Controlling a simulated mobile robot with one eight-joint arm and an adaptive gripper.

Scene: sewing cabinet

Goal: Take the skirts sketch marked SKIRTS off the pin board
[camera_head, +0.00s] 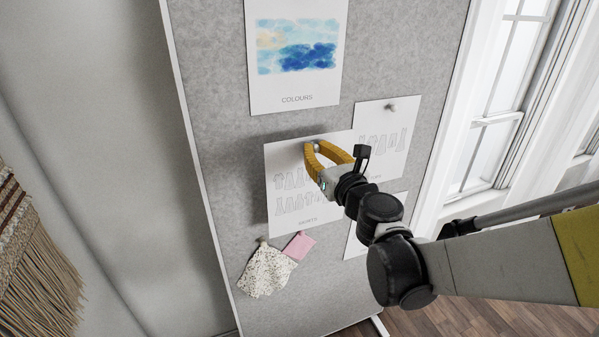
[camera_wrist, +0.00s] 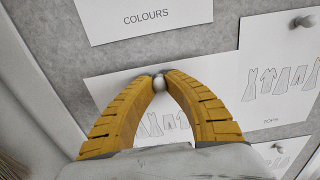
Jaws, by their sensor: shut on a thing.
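The skirts sketch (camera_head: 290,196) is a white sheet with rows of small outline drawings, flat against the grey pin board (camera_head: 215,150). Its caption at the bottom is small and hard to read. A silver round-headed pin (camera_wrist: 158,83) is at its top edge. My gripper (camera_head: 316,146), with yellow fingers, is at the top of this sheet. In the wrist view its fingertips (camera_wrist: 158,74) close around the pin head. The fingers and palm hide much of the sheet there, including its caption.
The COLOURS sheet (camera_head: 296,60) hangs just above. A sheet marked TOPS (camera_wrist: 283,78), with its own pin (camera_wrist: 304,21), is close at right. Another sheet (camera_head: 357,240) is partly hidden below. Fabric swatches (camera_head: 266,270) hang lower left. A window (camera_head: 490,150) is at right.

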